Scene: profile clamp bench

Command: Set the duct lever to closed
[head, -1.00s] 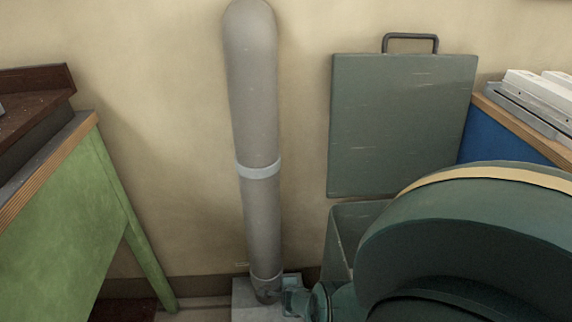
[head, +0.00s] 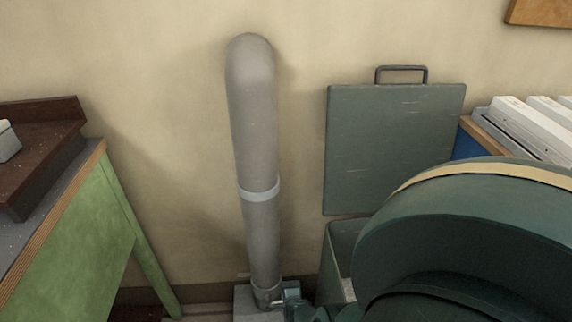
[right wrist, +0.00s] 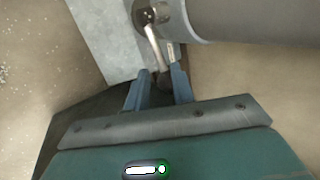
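The grey duct (head: 252,110) stands upright against the wall in the head view; its lower end shows at the top of the right wrist view (right wrist: 240,18). The duct lever (right wrist: 155,42) is a thin pale metal bar running from a round pivot beside the pipe to a dark end. My right gripper (right wrist: 162,78) has its two blue fingers on either side of that end; whether they press on it cannot be told. In the head view my right gripper (head: 291,299) is small at the duct's foot, partly hidden by my arm. My left gripper is not in view.
A green bench (head: 75,235) stands at left. A dark green panel with a handle (head: 395,145) is at the wall, above an open bin (head: 342,250). A bench with white profiles (head: 530,125) is at right. The wall beside the duct is clear.

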